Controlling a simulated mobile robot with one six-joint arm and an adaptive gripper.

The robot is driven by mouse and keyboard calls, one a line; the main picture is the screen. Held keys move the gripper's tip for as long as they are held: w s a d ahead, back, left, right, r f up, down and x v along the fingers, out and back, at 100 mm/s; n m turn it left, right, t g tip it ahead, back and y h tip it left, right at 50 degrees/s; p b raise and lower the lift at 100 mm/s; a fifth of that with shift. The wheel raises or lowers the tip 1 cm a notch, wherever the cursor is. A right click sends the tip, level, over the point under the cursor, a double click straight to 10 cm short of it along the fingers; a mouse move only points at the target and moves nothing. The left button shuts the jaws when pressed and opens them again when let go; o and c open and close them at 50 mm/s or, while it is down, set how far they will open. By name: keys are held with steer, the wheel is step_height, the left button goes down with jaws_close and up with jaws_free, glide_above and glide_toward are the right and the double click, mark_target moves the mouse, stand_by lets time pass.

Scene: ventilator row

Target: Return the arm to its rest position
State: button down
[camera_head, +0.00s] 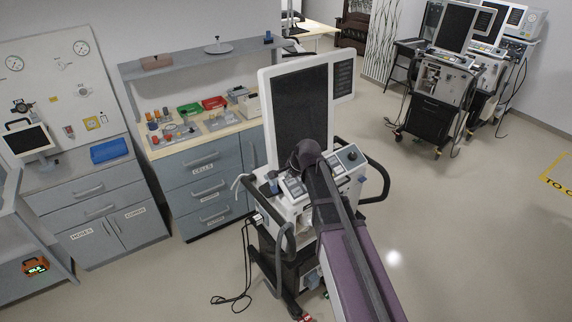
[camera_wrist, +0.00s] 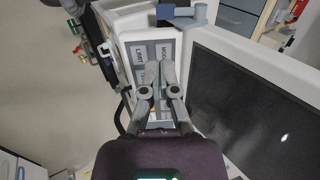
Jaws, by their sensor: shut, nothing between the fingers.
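My arm stretches from the bottom of the head view up to a ventilator (camera_head: 293,110) with a dark screen and a white body. The purple and dark arm links are mine. My gripper (camera_wrist: 152,68) shows in the wrist view with its grey fingers together and nothing between them. It is in front of the ventilator's panel of labelled grey keys (camera_wrist: 138,52); I cannot tell whether it touches them. The ventilator's dark screen (camera_wrist: 250,110) is to the right of the fingers. In the head view my dark wrist hides the fingertips.
A grey drawer bench (camera_head: 205,185) with small trays stands behind on the left, beside a gauge wall unit (camera_head: 62,75). More ventilators (camera_head: 435,90) stand at the back right. A black cable (camera_head: 243,275) lies on the floor. The floor on the right (camera_head: 470,230) is clear.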

steer(key=s+d+f+n+g+h+b, duration=0.1)
steer(key=s+d+f+n+b, duration=0.3)
steer(key=s, duration=0.7)
steer(key=s+d+f+n+g+h+b, duration=0.2)
steer(key=s+d+f+n+g+b, duration=0.2)
steer(key=s+d+f+n, duration=0.3)
steer(key=s+d+b, duration=0.1)
steer(key=s, duration=0.3)
steer(key=shift+s+f, duration=0.2)
steer(key=shift+f, duration=0.05)
steer(key=shift+d, duration=0.1)
